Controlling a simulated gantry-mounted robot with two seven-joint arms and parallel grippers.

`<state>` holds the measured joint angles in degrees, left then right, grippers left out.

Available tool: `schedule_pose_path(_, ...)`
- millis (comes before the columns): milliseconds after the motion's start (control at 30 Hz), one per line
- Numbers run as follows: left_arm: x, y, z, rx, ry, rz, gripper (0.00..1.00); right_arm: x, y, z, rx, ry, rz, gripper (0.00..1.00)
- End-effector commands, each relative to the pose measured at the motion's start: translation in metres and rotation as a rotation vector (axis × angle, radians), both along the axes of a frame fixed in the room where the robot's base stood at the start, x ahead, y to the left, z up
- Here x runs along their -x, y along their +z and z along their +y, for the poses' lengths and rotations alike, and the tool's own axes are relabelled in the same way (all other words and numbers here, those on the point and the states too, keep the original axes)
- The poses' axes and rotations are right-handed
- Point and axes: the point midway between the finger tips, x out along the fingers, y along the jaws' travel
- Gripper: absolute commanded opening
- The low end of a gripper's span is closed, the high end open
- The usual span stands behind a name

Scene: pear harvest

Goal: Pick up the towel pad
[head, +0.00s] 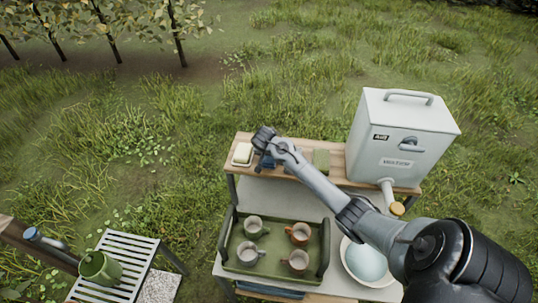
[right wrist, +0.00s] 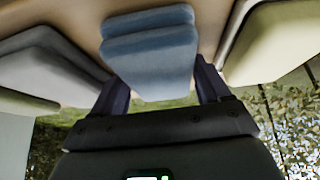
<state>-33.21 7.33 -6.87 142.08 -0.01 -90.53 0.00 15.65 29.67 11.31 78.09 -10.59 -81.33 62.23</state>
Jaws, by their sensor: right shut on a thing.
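The towel pad (right wrist: 150,50) is a blue, folded, two-layered pad in the right wrist view. It sits between the two fingers of my right gripper (right wrist: 160,85), which is shut on it. In the head view my right gripper (head: 265,146) is over the left part of the wooden upper shelf (head: 298,150), and a bit of blue shows just below it. The arm hides part of that spot. I cannot tell whether the pad is clear of the shelf. My left gripper is not in view.
A pale block in a dish (head: 242,154) lies left of the gripper. A green pad (head: 321,160) and the white water tank (head: 403,135) stand to the right. Below are a green tray (head: 232,263) with several mugs and a basin (head: 367,262).

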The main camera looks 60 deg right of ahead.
Motion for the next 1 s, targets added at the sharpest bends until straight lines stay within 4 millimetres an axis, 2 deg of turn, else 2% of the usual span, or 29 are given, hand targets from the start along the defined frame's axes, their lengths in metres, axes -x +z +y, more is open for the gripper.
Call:
schedule_pose_path(267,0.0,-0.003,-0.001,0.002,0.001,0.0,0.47,-0.001,0.007,0.0,0.0,-0.001,-0.003,0.46)
schedule_pose_path(367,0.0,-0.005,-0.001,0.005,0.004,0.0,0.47,-0.001,0.017,0.0,0.0,0.0,-0.005,0.46)
schedule_pose_path(533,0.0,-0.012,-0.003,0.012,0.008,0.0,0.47,-0.001,0.044,0.0,0.001,-0.001,-0.006,0.46)
schedule_pose_path(800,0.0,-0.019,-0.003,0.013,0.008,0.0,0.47,0.049,0.073,-0.028,0.0,-0.002,-0.003,0.46)
schedule_pose_path(1000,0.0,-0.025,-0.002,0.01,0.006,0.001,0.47,0.077,0.094,-0.044,0.0,-0.002,-0.003,0.46)
